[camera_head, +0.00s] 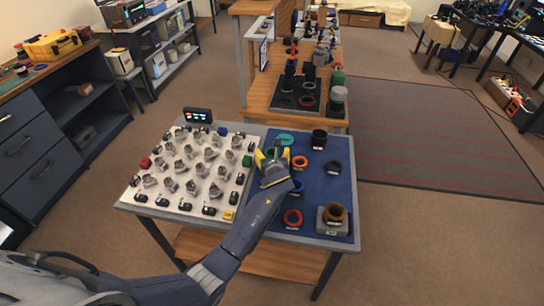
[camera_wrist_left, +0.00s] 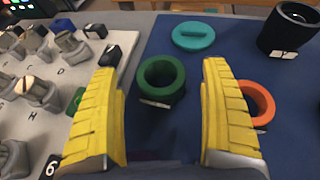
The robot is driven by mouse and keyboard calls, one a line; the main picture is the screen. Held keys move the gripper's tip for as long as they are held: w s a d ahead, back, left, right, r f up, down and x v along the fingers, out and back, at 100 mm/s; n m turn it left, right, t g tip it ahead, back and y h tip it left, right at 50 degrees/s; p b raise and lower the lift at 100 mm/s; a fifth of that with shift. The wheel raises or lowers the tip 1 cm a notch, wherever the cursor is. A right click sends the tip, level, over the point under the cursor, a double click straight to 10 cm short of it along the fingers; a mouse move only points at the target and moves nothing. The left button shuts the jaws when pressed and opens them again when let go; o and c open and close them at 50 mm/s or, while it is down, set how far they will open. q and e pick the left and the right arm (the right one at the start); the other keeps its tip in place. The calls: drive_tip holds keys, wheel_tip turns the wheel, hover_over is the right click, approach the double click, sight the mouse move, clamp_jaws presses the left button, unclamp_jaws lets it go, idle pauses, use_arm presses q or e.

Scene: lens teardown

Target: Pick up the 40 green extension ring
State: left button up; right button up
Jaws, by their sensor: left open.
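The green ring (camera_wrist_left: 161,80) stands on the blue mat with a small pale label at its front. In the left wrist view it lies between and a little beyond the two yellow fingers of my left gripper (camera_wrist_left: 166,120). The fingers are open, empty and apart from the ring. In the head view my left gripper (camera_head: 271,160) is over the left part of the blue mat, and it mostly hides the green ring. My right gripper is in neither view.
An orange ring (camera_wrist_left: 257,102) is just right of the right finger. A teal disc (camera_wrist_left: 194,36) and a black cylinder (camera_wrist_left: 289,30) are behind. The white board (camera_head: 160,209) with several grey knobs lies left. Blue, black and red rings (camera_head: 292,218) share the mat (camera_head: 318,176).

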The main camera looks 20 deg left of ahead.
use_arm(q)
drive_tip(key=shift+x, duration=1.4)
drive_tip(key=c, duration=1.4)
drive_tip(key=shift+o, duration=0.2)
drive_tip(key=shift+r, duration=0.1)
